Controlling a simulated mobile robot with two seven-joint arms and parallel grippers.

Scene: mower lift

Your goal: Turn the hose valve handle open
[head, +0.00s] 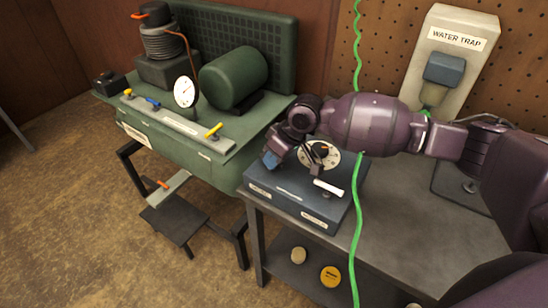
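Several small handles show, and I cannot tell for sure which is the hose valve handle. On the grey bar along the green machine's front are a yellow handle (213,130) at the right end, a blue handle (152,103) and another yellow one (128,92) at the left. A white lever (328,188) is on the dark blue box (290,197) on the bench. My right gripper (292,160) is above that box, beside its round dial (318,154). Its fingers look apart, with nothing visible between them; contact is unclear. My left gripper is out of view.
The green machine (233,78) with a white gauge (184,91) stands left of the grey bench (400,210). A green hose (356,220) hangs down past my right arm. A water trap panel (450,60) is on the pegboard. Floor at left is mostly clear.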

